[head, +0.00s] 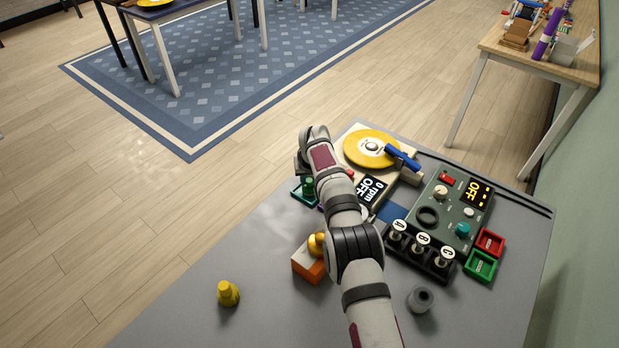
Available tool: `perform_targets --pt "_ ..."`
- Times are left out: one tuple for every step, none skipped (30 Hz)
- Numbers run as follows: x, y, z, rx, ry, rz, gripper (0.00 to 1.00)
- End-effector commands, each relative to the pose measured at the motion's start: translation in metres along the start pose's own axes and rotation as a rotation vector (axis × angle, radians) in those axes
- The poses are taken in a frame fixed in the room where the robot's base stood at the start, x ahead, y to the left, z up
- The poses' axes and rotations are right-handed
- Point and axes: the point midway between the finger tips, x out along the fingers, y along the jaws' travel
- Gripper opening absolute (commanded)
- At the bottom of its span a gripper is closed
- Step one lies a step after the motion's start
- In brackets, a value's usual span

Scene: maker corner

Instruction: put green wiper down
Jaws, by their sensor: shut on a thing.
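My gripper (303,168) is partly hidden by my own arm, at the far left part of the grey table, and points down. It is shut on the green wiper (308,185), a small green piece just below the jaws. The wiper is over or in a small dark green tray (299,196); I cannot tell whether it touches the tray floor. A bit of purple shows beside this tray, mostly behind my arm.
A turntable with a yellow disc (371,147) and a blue-handled arm (403,157) stands close right of my gripper. A control box (451,208), red tray (490,242), green tray (481,266), orange block (308,264), yellow piece (228,293) and grey cylinder (420,298) stand nearby. The front-left table is mostly clear.

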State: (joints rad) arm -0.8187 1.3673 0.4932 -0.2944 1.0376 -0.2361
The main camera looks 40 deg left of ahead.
Motion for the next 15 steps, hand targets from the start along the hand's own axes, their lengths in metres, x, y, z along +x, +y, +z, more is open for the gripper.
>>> perform_targets --pt "0.0016 0.0001 0.0008 0.000 0.000 0.000 0.00" --pt "0.0013 0.0001 0.0006 0.000 0.000 0.000 0.33" --pt "0.0012 0.0001 0.0005 0.000 0.000 0.000 0.40" --pt "0.0011 0.0001 0.0005 0.000 0.000 0.000 0.46" --pt "0.0011 0.0001 0.0005 0.000 0.000 0.000 0.51" --pt "0.0011 0.0001 0.0005 0.000 0.000 0.000 0.58" --pt "0.0010 0.0001 0.0005 0.000 0.000 0.000 0.58" --pt "0.0010 0.0001 0.0005 0.000 0.000 0.000 0.58" --pt "0.0010 0.0001 0.0005 0.000 0.000 0.000 0.58" --pt "0.0010 0.0001 0.0004 0.000 0.000 0.000 0.58" --pt "0.0009 0.0001 0.0005 0.000 0.000 0.000 0.58" --pt "0.0009 0.0001 0.0004 0.000 0.000 0.000 0.58" --pt "0.0009 0.0001 0.0004 0.000 0.000 0.000 0.58" --pt "0.0006 0.0001 0.0003 0.000 0.000 0.000 0.58" --pt "-0.0007 0.0001 -0.0004 0.000 0.000 0.000 0.58"
